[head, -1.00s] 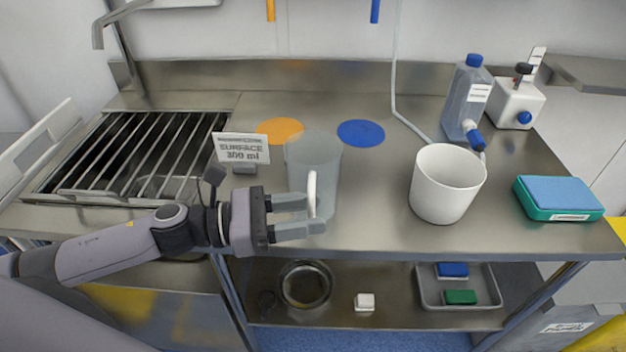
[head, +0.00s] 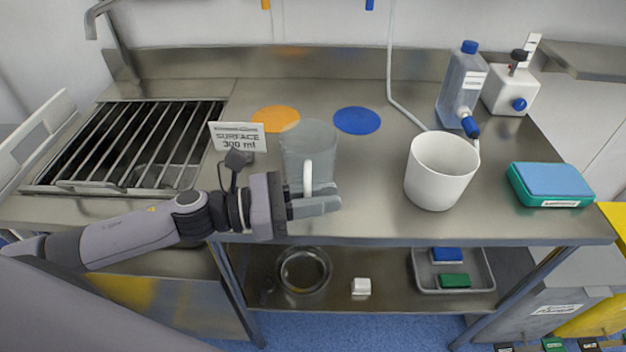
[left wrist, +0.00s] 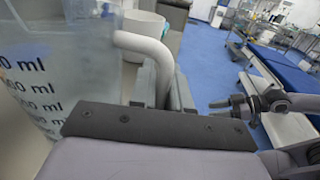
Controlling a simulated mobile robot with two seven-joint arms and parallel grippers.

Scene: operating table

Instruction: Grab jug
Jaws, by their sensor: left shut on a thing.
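The jug (head: 307,142) is a clear, see-through vessel with a white handle, standing upright on the steel table near its front edge. In the left wrist view the jug (left wrist: 45,70) fills the left side, with dark "ml" markings on its wall. My left gripper (head: 318,203) is at the front of the jug, its fingers closed around the lower part of the white handle (head: 308,177). In the left wrist view the handle (left wrist: 148,48) runs down between the fingers.
A white bucket (head: 437,178) stands to the right of the jug. A sign reading "SURFACE 300 ml" (head: 238,137) is left of it. Orange (head: 276,119) and blue (head: 357,120) discs lie behind. A blue-capped bottle (head: 461,88) and a teal box (head: 550,185) are further right.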

